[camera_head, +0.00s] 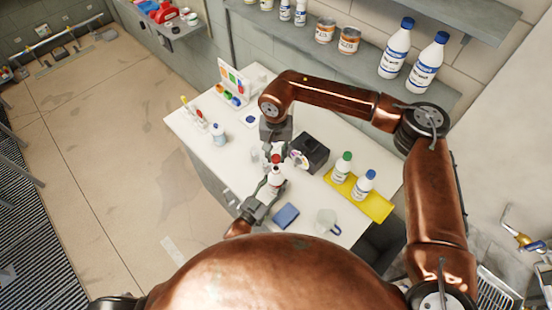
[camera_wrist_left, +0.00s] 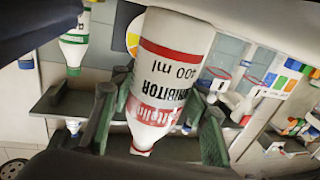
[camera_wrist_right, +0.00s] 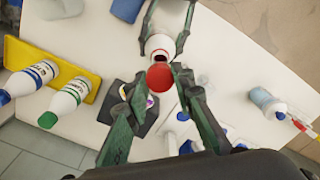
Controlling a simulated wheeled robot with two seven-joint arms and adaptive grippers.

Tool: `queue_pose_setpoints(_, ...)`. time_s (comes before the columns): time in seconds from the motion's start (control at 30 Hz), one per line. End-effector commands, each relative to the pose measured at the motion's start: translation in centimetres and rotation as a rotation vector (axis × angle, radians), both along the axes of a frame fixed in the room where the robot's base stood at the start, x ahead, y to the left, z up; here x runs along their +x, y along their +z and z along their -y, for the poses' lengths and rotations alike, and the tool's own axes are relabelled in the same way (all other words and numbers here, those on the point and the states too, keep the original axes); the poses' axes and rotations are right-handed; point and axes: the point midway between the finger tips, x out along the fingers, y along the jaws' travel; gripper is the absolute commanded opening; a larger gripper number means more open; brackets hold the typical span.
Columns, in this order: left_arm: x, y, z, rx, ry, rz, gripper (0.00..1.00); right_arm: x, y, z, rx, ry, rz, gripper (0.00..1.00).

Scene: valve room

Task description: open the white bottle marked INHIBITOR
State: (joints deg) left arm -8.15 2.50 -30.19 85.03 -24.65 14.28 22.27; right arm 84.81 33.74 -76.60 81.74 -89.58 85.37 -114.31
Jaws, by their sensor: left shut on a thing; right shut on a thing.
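The white bottle marked INHIBITOR (camera_wrist_left: 172,65) has a red band and fills the middle of the left wrist view. My left gripper (camera_wrist_left: 155,125) is shut around it; the bottle also shows in the head view (camera_head: 275,178), roughly upright above the table. In the right wrist view its open mouth (camera_wrist_right: 160,45) shows a dark opening. The red cap (camera_wrist_right: 160,77) is apart from the mouth, between the fingertips of my right gripper (camera_wrist_right: 155,84), which is shut on it. The cap also shows in the head view (camera_head: 276,158), just above the bottle.
A yellow tray (camera_head: 375,206) holds a green-capped bottle (camera_head: 342,167) and a blue-capped bottle (camera_head: 363,185). A spray-like bottle (camera_head: 218,134) is at the table's left.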

Motion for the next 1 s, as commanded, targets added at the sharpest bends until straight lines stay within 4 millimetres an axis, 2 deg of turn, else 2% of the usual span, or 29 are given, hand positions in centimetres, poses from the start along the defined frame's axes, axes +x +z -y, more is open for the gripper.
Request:
queue_pose_setpoints(0.13,0.0,0.0,0.0,-0.001,0.000,0.001,0.00,0.0,-0.1,0.0,0.000,0.000,-0.001,0.00)
queue_pose_setpoints(0.17,0.0,0.0,0.0,-0.001,0.000,0.001,0.42,0.0,-0.1,0.0,0.000,0.000,-0.001,0.00)
queue_pose_setpoints(0.43,0.0,0.0,0.0,-0.001,0.000,0.001,0.61,0.0,-0.1,0.0,0.000,0.000,-0.001,0.00)
queue_pose_setpoints(0.77,-0.1,0.0,-0.1,0.000,0.000,0.000,0.63,0.0,-0.1,0.0,0.000,0.000,-0.001,0.00)
queue_pose_setpoints(0.87,-0.8,-0.1,-0.6,0.001,0.001,-0.001,0.63,0.0,-0.1,0.0,0.000,0.000,-0.001,0.00)
queue_pose_setpoints(1.0,-2.9,-0.1,-2.0,0.000,0.001,-0.002,0.63,0.0,-0.1,0.0,0.000,0.000,-0.001,0.00)
